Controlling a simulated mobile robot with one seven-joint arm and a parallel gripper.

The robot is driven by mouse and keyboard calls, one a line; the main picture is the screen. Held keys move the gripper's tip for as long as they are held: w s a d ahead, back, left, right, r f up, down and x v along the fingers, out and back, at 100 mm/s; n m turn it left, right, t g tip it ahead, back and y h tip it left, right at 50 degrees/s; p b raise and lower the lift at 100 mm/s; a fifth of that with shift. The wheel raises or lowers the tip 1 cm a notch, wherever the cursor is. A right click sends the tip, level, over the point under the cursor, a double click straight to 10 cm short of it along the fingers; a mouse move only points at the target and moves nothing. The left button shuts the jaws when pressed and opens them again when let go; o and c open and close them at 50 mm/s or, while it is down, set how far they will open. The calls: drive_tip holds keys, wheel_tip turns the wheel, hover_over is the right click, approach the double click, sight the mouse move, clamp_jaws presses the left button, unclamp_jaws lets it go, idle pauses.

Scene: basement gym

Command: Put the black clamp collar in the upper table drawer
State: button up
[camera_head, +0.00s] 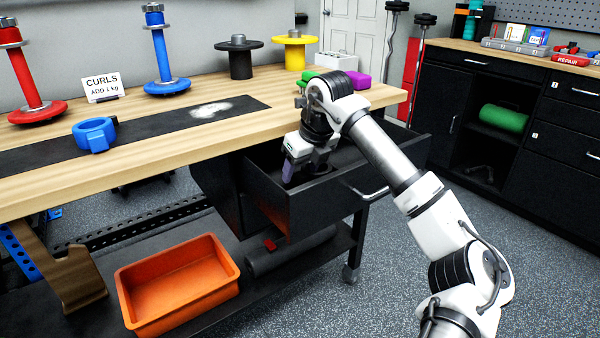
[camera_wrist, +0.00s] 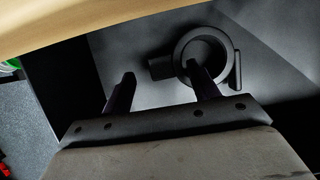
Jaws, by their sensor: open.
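The black clamp collar (camera_wrist: 232,64) lies on the floor of the drawer in the wrist view. It is a dark ring with a block on its left side and a small lever on its right. My gripper (camera_wrist: 163,80) is open above it, with the right finger overlapping the ring in the picture. I cannot tell whether that finger touches it. In the head view the upper table drawer (camera_head: 290,215) is pulled open under the tabletop, and my gripper (camera_head: 290,172) reaches down into it. The collar cannot be made out clearly there.
The wooden tabletop (camera_head: 190,150) overhangs the drawer closely. On it are a blue collar (camera_head: 95,133), a red weight post (camera_head: 38,112) and a blue one (camera_head: 167,84). An orange bin (camera_head: 178,285) sits on the lower shelf. Floor is free to the right.

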drive_tip(key=p+v, duration=0.1)
drive_tip(key=v, duration=0.8)
drive_tip(key=shift+r, duration=0.4)
drive_tip(key=shift+c, duration=0.3)
idle(0.3)
